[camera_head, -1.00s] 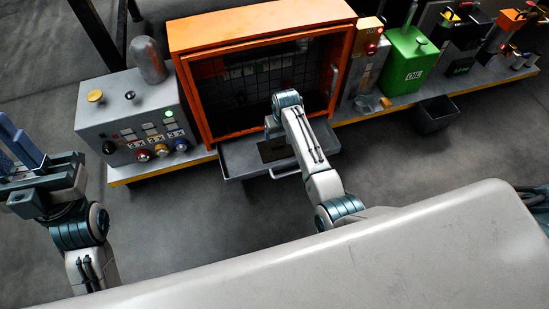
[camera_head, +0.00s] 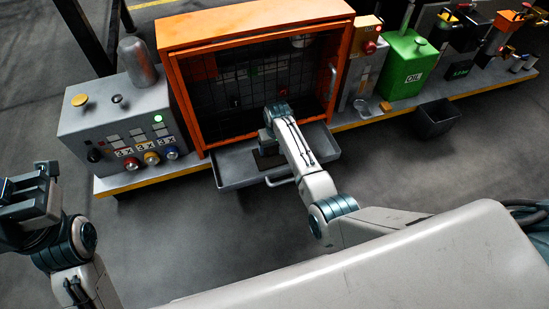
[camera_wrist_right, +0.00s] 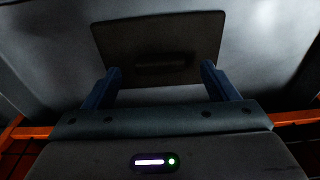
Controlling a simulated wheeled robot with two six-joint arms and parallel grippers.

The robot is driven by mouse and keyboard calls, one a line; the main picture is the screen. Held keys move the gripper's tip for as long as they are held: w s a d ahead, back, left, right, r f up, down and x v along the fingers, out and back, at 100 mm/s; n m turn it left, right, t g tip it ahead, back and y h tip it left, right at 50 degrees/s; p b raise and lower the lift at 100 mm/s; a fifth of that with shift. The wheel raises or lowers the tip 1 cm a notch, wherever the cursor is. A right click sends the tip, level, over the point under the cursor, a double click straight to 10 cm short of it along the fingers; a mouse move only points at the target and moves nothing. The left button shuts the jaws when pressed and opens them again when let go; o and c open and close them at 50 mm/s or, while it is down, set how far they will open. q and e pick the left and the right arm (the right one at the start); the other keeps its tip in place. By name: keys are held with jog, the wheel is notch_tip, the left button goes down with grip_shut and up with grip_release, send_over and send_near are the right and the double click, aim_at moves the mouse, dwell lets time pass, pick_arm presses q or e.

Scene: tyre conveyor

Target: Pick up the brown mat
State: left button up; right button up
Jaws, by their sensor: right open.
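The brown mat, a dark flat rectangle with a slot-like mark, lies in the pulled-out grey drawer (camera_head: 232,170). In the head view only part of the mat (camera_head: 268,160) shows beside my right arm. In the right wrist view the whole mat (camera_wrist_right: 157,40) appears just beyond my right gripper (camera_wrist_right: 160,72). Its two blue fingers are open and spread near the mat's near corners, with nothing clearly held between them. In the head view my right gripper (camera_head: 266,140) is mostly hidden by its own wrist, over the drawer. My left gripper (camera_head: 30,195) is at the left edge, away from the drawer; its jaw opening is unclear.
An orange cabinet (camera_head: 185,95) stands behind the drawer, with a front handle (camera_head: 281,181) on the drawer. A grey control box (camera_head: 120,130) with buttons is left. A green oil can (camera_head: 405,65) and a dark bin (camera_head: 437,117) are right. The floor in front is clear.

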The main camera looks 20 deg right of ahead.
jog(key=shift+w+f, duration=0.1)
jog(key=shift+f, duration=0.75)
jog(key=c, duration=1.1)
jog(key=shift+r, duration=0.1)
